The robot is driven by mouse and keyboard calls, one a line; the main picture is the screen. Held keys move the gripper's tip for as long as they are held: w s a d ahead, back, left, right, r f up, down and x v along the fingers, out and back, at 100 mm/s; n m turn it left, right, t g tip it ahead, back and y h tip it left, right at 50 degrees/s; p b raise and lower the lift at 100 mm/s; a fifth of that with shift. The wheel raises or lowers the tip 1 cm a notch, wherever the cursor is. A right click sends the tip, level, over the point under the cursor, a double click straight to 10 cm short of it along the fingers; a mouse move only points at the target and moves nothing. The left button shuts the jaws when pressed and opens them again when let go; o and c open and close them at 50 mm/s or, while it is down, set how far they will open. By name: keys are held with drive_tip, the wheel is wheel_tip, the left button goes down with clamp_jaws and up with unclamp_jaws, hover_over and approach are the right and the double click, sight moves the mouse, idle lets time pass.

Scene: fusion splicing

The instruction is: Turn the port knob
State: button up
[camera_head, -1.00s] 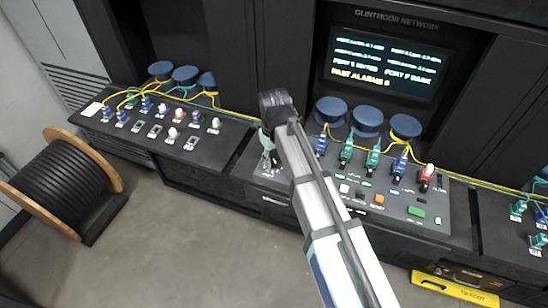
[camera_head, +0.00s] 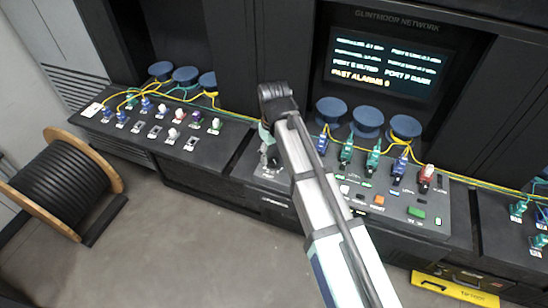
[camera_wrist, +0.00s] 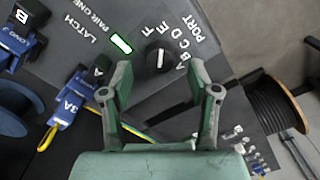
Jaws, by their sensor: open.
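The port knob (camera_wrist: 158,59) is a round black dial with a white mark, on the dark panel in the wrist view. Letters A to F and the word PORT (camera_wrist: 198,27) are printed beside it. The mark leans towards the letters, but I cannot tell which one exactly. My gripper (camera_wrist: 162,78) has its two green fingers apart, with the knob in the gap just beyond the tips. No contact shows. In the head view my gripper (camera_head: 266,150) is low over the left end of the middle console, partly hidden by my arm, and the knob is hidden.
The console (camera_head: 435,236) carries more plugs and buttons to the right. A screen (camera_head: 385,65) stands behind. A cable drum (camera_head: 65,185) is on the floor.

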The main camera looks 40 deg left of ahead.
sight(274, 161)
wheel_tip(274, 161, up, 10)
drive_tip(key=shift+f, duration=0.25)
idle(0.4)
